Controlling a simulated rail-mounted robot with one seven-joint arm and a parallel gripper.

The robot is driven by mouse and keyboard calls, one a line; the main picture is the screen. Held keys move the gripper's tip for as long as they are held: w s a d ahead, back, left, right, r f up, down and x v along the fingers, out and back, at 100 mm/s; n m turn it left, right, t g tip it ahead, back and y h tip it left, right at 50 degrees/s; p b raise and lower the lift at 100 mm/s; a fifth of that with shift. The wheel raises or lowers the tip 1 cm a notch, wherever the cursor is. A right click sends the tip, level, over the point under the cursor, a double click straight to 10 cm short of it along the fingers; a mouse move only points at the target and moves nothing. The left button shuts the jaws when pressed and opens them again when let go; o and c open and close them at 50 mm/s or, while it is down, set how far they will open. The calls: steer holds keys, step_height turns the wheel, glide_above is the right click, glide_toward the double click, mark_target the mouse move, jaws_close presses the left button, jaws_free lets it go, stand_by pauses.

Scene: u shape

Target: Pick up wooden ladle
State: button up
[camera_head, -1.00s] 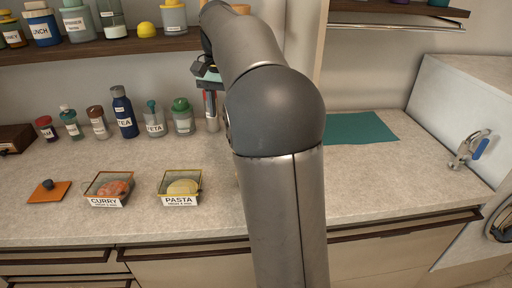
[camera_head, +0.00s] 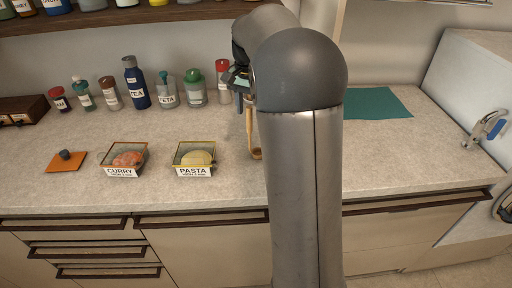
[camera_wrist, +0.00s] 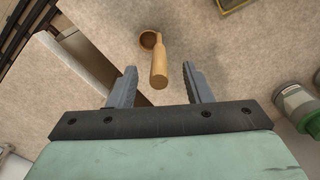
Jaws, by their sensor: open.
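The wooden ladle (camera_wrist: 159,62) lies on the counter in the wrist view, its bowl away from me and its handle end toward my gripper. My gripper (camera_wrist: 158,80) is open, with the handle end showing between its two fingers. I cannot tell the gap in height between fingers and handle. In the head view the ladle (camera_head: 252,140) shows as a thin tan shape just left of my arm, partly hidden. My gripper (camera_head: 240,82) is mostly hidden there by my arm.
The counter (camera_head: 220,135) holds a curry tray (camera_head: 125,160) and a pasta tray (camera_head: 195,160) to the left. Several jars and bottles, including a blue tea bottle (camera_head: 138,85), stand along the back. A teal mat (camera_head: 375,104) lies at right. A shelf (camera_head: 100,18) overhangs the back.

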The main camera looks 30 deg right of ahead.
mark_target(250, 130)
step_height(250, 130, down, 5)
steer(key=shift+s+a+r, duration=0.1)
steer(key=shift+s+a, duration=0.05)
jaws_close()
